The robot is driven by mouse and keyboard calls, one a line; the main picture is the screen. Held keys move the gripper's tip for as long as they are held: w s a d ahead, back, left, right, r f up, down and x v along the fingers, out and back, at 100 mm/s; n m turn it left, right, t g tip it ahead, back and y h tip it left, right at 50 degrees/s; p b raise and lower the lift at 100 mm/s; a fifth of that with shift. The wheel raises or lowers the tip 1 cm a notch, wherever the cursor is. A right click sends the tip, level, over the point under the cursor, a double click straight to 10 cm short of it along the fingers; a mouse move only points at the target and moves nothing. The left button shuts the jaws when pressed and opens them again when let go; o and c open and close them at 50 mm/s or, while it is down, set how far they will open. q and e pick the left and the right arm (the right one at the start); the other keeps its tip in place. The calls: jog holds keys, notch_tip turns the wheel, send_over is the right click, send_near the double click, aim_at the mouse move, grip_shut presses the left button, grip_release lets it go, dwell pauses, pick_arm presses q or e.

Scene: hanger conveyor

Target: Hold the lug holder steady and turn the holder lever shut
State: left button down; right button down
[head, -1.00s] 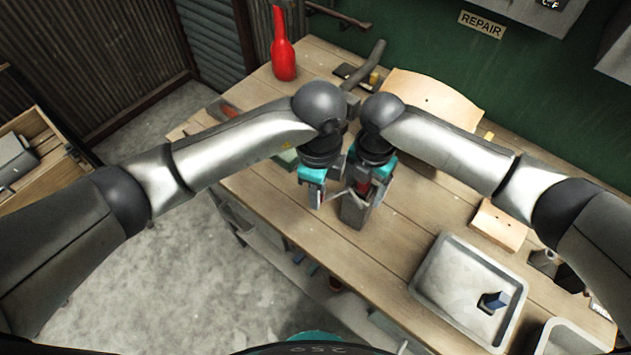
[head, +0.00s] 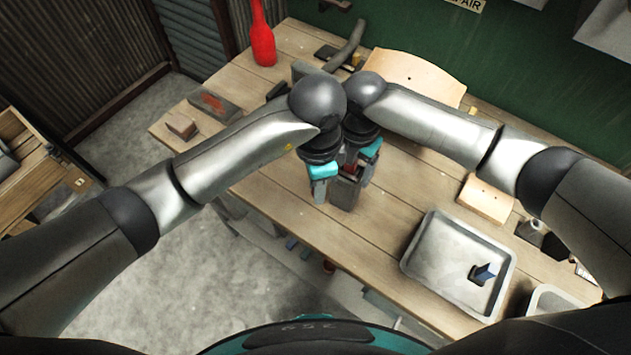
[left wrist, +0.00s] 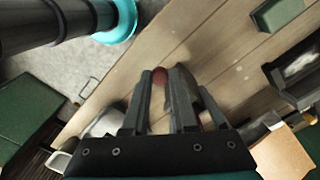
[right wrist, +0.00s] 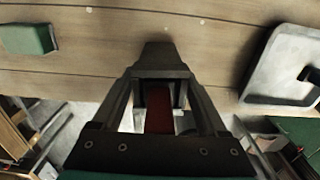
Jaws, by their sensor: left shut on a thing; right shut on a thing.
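The lug holder (head: 345,192) is a dark grey upright block on the wooden workbench, near its front edge. My right gripper (head: 362,170) is at it from above. In the right wrist view its fingers (right wrist: 160,82) are shut on the holder (right wrist: 160,55), with a red part (right wrist: 158,110) between them. My left gripper (head: 319,194) is close beside the holder's left side. The rest of the lever is mostly hidden.
A red bottle (head: 263,42) and a wooden board (head: 412,75) stand at the back.

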dwell(0.3)
pick_arm(q)
jog(key=c, duration=0.7)
grip_release()
jog(key=w+a+m, duration=0.3)
jog(key=w+m, duration=0.4)
jog(key=m, duration=0.7)
jog(key=r, duration=1.2)
jog(key=shift+s+d, duration=0.25)
jog(key=shift+s, duration=0.05)
